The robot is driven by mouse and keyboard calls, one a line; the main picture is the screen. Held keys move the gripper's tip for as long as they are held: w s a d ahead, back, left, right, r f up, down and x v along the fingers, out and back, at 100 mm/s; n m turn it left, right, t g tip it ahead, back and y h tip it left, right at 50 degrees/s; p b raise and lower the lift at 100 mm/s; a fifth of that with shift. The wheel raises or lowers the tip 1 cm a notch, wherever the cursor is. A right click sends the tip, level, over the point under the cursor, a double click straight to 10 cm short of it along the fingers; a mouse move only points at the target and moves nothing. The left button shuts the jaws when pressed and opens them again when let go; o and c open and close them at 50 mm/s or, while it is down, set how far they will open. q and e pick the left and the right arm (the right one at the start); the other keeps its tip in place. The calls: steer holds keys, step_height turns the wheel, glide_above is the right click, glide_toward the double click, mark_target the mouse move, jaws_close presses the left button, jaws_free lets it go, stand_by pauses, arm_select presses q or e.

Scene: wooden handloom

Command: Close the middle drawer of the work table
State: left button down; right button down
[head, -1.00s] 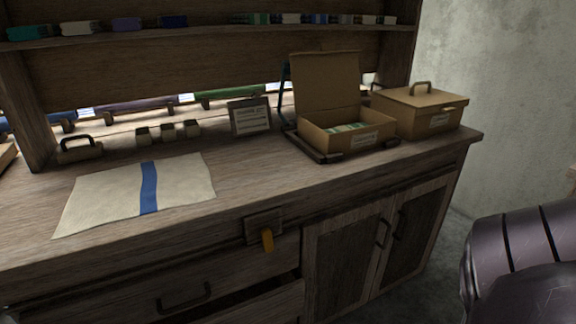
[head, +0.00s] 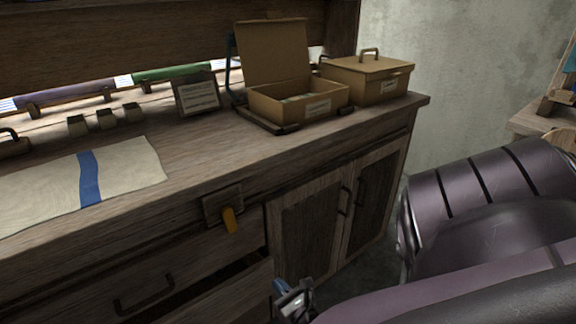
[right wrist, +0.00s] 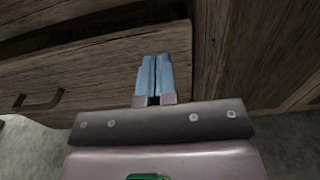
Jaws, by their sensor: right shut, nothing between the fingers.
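The middle drawer (head: 232,299) of the wooden work table (head: 205,150) stands partly pulled out, with a dark gap above its front. Only its right end shows at the bottom of the head view. In the right wrist view its plank front (right wrist: 95,75) and dark handle (right wrist: 38,100) show, with the open gap above. My right gripper (head: 282,290) is at the drawer's right end in the head view. In the right wrist view its blue fingers (right wrist: 157,62) are together and empty, over the drawer front's right part. I cannot tell whether they touch it. My left gripper is out of view.
The upper drawer with its handle (head: 145,300) looks shut. Cabinet doors (head: 345,205) are shut on the right. A cloth (head: 125,170), an open box (head: 300,104) and a lidded box (head: 368,82) lie on top.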

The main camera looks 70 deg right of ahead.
mark_target(262, 266)
steer(key=x, duration=0.5)
steer(key=shift+f+b, duration=0.1)
steer(key=shift+b, duration=0.3)
steer(key=shift+w+d, duration=0.25)
steer(key=shift+w, duration=0.2)
steer(key=shift+w, duration=0.1)
